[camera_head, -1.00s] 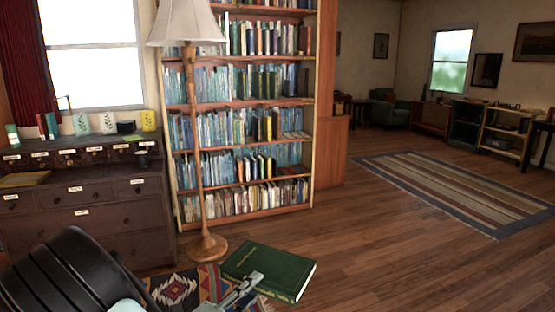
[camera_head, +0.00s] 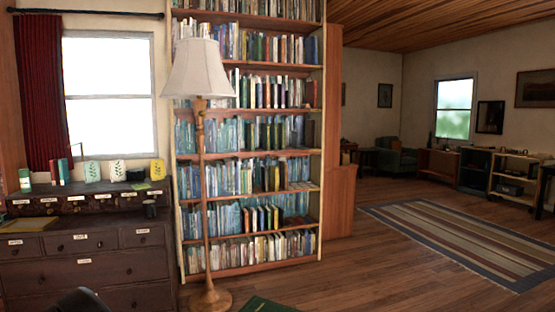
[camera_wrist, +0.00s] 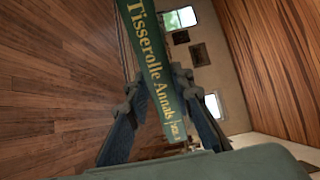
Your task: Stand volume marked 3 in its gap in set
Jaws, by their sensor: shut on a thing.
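A green book (camera_wrist: 158,75) with yellow spine lettering, "Tisserolle Annals" and a small volume mark that looks like 3, fills the middle of the wrist view. My gripper (camera_wrist: 160,88) is shut on it, with a finger on each side. In the head view only a dark green corner of the book (camera_head: 264,305) shows at the bottom edge; my gripper is out of that view. The tall bookcase (camera_head: 332,120) holds rows of books, including green, dark and yellow ones. I cannot tell which is the matching set or where its gap is.
A floor lamp (camera_head: 203,200) stands in front of the bookcase's left part. A dark drawer cabinet (camera_head: 90,268) with small books (camera_head: 59,172) and cards on top is at left. Open wood floor (camera_head: 390,275) and a striped rug (camera_head: 455,240) lie at right.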

